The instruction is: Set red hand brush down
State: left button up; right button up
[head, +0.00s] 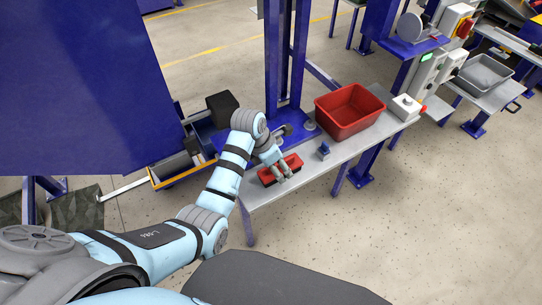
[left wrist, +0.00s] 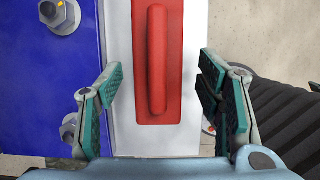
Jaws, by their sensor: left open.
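The red hand brush (head: 269,177) lies on the near left end of the narrow grey bench (head: 235,185). In the left wrist view the red hand brush (left wrist: 158,65) shows from above, with its long raised handle running up the picture. My left gripper (head: 284,174) is over the brush in the head view. In the left wrist view my left gripper (left wrist: 160,95) is open, its teal-padded fingers standing apart on either side of the brush with gaps to it. The brush's underside is hidden. My right gripper is not in view.
A small blue object (head: 323,151) and a red bin (head: 350,108) stand farther along the bench. A white box with a button (head: 405,107) is at its far end. Blue posts (head: 285,55) rise behind the bench. The floor in front is clear.

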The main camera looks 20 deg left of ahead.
pick_arm(q)
jog(key=v, duration=0.9)
jog(key=shift+s+r, duration=0.15)
jog(key=shift+r, duration=0.15)
jog(key=shift+a, duration=0.1)
